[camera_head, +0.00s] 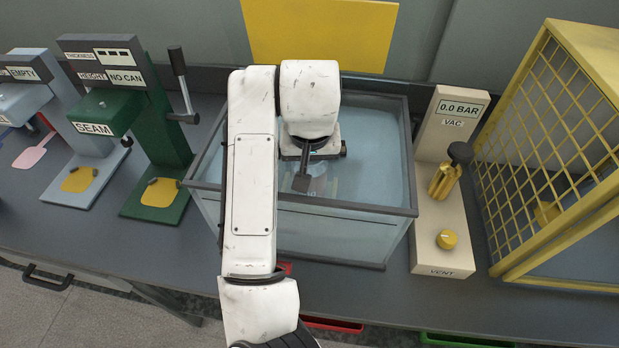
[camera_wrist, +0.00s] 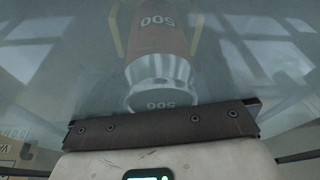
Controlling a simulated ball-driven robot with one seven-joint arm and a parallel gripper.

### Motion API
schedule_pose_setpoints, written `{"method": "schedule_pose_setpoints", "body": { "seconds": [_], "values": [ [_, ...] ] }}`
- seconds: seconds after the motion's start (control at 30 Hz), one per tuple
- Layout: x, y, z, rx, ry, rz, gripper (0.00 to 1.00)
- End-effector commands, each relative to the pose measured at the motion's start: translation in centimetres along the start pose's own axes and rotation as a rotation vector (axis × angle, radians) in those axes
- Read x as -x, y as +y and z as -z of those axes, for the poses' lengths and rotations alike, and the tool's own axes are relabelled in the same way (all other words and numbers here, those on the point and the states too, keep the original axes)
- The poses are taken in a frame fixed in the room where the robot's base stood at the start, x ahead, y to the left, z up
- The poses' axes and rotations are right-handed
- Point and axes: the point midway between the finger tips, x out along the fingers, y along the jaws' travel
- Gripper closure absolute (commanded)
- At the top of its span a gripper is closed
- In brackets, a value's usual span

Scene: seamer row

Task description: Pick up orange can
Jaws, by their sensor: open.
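The orange can (camera_wrist: 160,38) shows in the wrist view at the top centre, dull orange-brown with a "500" marking and a silvery end pointing toward my gripper. It looks hazy through the water or glass. A narrow yellowish strip shows on each side of it; I cannot tell if these are finger pads. In the head view my gripper (camera_head: 308,183) points down inside the outline of the clear, dark-rimmed tank (camera_head: 345,208). The jaws are open and no grip on the can shows. My arm and wrist hide most of the can in the head view.
A vacuum panel (camera_head: 425,222) with a gauge, lever and yellow knob stands right of the tank. A yellow mesh cage (camera_head: 545,150) is farther right. A green seamer (camera_head: 150,135) stands left, beside a blue-grey one (camera_head: 75,140). A yellow board (camera_head: 320,30) hangs behind.

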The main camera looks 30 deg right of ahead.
Motion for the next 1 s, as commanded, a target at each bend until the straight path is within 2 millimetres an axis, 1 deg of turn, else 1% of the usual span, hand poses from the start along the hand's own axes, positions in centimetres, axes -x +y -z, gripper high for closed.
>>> {"method": "schedule_pose_setpoints", "body": {
  "seconds": [0.03,0.13,0.37,1.0],
  "values": [
    [-0.61,0.00,-0.04,0.000,-0.001,0.000,0.00],
    [-1.32,-0.02,-0.05,0.001,-0.001,0.001,0.00],
    [-1.40,-0.02,-0.02,0.000,0.000,0.001,0.00],
    [-1.31,-0.01,-0.01,-0.001,0.000,0.001,0.60]
  ]
}}
